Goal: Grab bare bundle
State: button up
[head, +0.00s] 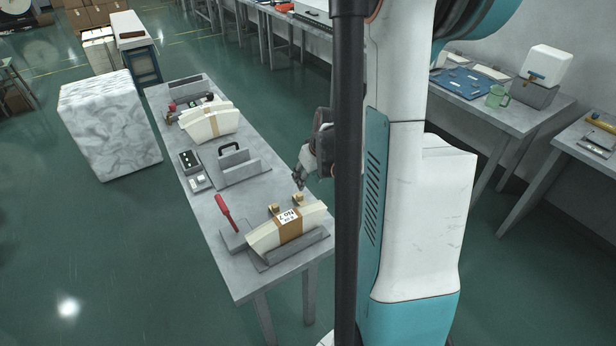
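Two cream curved bundles are on the long grey table. The far bundle (226,122) has a plain tan band and no label that I can see. The near bundle (263,237) has a tan band with a white printed label and sits in a grey holder (290,256). My gripper (298,181) is above the table's right edge, beyond the near bundle and apart from both bundles. It is small and partly dark, so I cannot tell its finger opening. My column hides part of the arm.
Between the bundles stand an empty grey holder (240,172) and a black handle (229,147). A large pale wrapped block (110,125) stands left of the table (205,222).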

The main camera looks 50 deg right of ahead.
aim_at(282, 229)
jog(key=k+l, duration=0.15)
jog(key=l, duration=0.3)
jog(key=k+l+z, duration=0.1)
jog(key=l, duration=0.35)
jog(key=k+l+z, duration=0.1)
jog(key=l, duration=0.4)
jog(key=k+l, duration=0.15)
jog(key=l, duration=0.3)
jog(key=k+l+z, duration=0.1)
jog(key=l, duration=0.4)
